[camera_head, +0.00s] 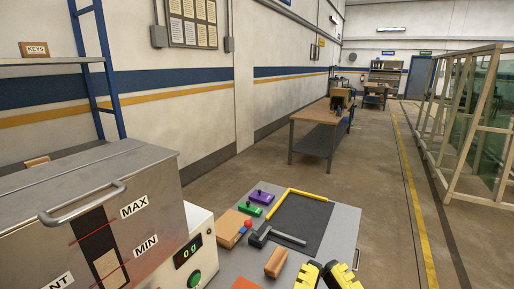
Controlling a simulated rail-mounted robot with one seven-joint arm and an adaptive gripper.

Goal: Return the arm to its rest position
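Two yellow-and-black parts, which look like my gripper (326,277), show at the bottom edge, right of center. They are cut off by the frame, and a dark part lies between them. They appear over or beside the front of the grey worktop (229,190). I see nothing held between them, but the fingertips are not clear enough to tell open from shut. The rest of my arm is not clearly in view.
The worktop holds a dark mat (295,222), purple (261,197) and green (249,208) pieces and wooden blocks (276,262). Open floor lies right.

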